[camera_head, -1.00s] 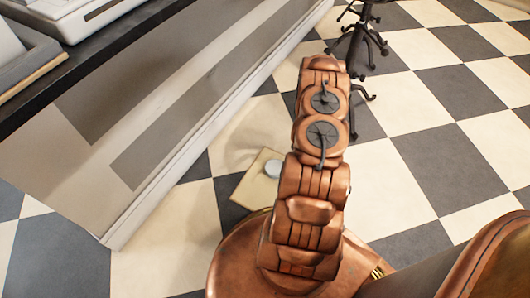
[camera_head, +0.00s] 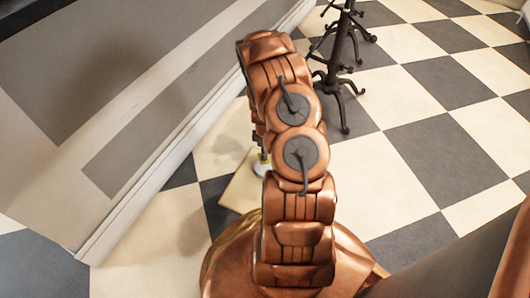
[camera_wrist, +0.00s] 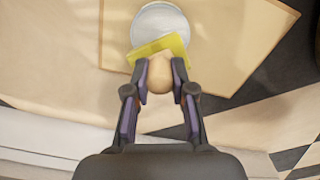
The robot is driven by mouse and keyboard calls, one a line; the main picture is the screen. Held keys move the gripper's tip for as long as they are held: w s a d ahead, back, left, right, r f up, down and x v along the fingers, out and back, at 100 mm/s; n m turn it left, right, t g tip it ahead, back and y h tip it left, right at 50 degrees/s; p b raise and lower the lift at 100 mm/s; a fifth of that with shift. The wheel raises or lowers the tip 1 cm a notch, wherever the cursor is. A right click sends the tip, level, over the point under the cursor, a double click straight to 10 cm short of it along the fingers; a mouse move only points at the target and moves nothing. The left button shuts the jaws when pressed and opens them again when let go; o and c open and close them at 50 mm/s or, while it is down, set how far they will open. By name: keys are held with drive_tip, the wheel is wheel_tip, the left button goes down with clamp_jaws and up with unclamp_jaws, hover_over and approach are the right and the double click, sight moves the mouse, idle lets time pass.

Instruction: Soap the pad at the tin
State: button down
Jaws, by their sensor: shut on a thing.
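In the wrist view my gripper (camera_wrist: 161,88) is shut on the rounded tan handle (camera_wrist: 160,75) of a yellow pad (camera_wrist: 172,46). The pad lies just beyond the fingertips and overlaps the near edge of the round, pale tin (camera_wrist: 160,20) in the picture. I cannot tell whether the pad touches the tin or is above it. The tin stands on a flat tan board (camera_wrist: 232,45) on the floor. In the head view the tin (camera_head: 262,168) shows beside my arm, partly covered, and the board (camera_head: 238,190) is partly hidden too. My gripper is mostly hidden there.
A long pale counter front (camera_head: 130,120) runs along the left, with its base near the board. Dark metal stool legs (camera_head: 340,70) stand on the checkered floor beyond my arm. The floor (camera_head: 430,140) to the right is open.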

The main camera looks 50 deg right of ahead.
drive_tip(key=shift+f+b, duration=1.35)
drive_tip(key=shift+f, duration=1.35)
drive_tip(key=shift+f, duration=0.45)
drive_tip(key=shift+f+p, duration=0.15)
drive_tip(key=shift+p, duration=0.25)
idle(1.4)
drive_tip(key=shift+r+p, duration=2.3)
drive_tip(key=shift+r, duration=1.3)
